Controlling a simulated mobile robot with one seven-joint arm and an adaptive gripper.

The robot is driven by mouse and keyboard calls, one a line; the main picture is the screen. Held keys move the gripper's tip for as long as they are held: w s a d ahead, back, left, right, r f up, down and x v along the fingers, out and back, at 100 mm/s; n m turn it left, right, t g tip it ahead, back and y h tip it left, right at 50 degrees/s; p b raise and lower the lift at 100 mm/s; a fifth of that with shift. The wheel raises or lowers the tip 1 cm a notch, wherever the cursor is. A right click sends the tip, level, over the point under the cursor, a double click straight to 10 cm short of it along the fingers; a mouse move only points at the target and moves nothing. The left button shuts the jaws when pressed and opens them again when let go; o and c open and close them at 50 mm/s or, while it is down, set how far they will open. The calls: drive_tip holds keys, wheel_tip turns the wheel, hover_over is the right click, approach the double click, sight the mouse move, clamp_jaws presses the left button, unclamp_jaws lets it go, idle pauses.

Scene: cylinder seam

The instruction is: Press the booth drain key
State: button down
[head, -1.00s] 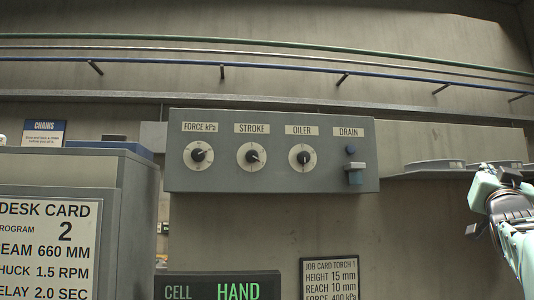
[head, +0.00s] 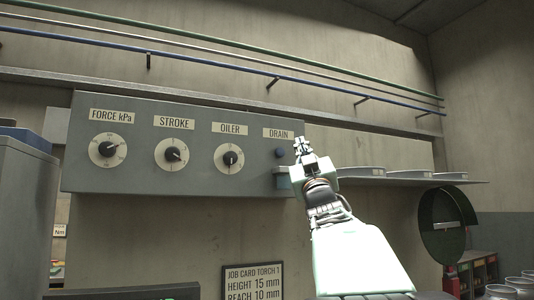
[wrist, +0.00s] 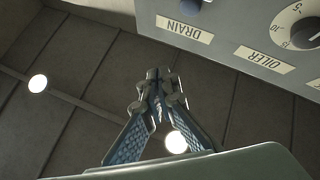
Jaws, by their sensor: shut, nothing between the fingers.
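The grey control panel (head: 190,181) on the wall has a DRAIN label (head: 278,134) at its right end. Below the label is a small round blue button or lamp (head: 280,153), and below that a pale blue-grey block (head: 281,178), partly hidden by my gripper. I cannot tell which of the two is the key. My gripper (head: 299,143) is shut and empty, tips up, just right of the blue round part. In the wrist view my fingertips (wrist: 157,74) are together, apart from the DRAIN label (wrist: 184,29); the blue round part (wrist: 191,5) is at the top edge.
Three dials, FORCE kPa (head: 108,150), STROKE (head: 172,155) and OILER (head: 229,159), sit left of DRAIN. A shelf (head: 400,180) with flat round items runs right of the panel. A job card (head: 252,283) hangs below. Pipes cross the wall above.

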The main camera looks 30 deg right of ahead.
sight(285, 153)
drive_tip(key=shift+w, duration=0.1)
drive_tip(key=shift+w+d+p, duration=0.15)
drive_tip(key=shift+w+p, duration=1.25)
drive_tip(key=shift+w, duration=0.8)
drive_tip(key=shift+w+d+p, duration=0.1)
drive_tip(key=shift+w+p, duration=1.3)
drive_tip(key=shift+w, duration=0.75)
drive_tip(key=shift+w, duration=0.4)
drive_tip(key=shift+w, duration=0.55)
drive_tip(key=shift+s+f, duration=0.1)
drive_tip(key=shift+s+f+b, duration=0.15)
drive_tip(key=shift+s+b, duration=0.45)
drive_tip(key=shift+b, duration=0.05)
drive_tip(key=shift+s, duration=0.25)
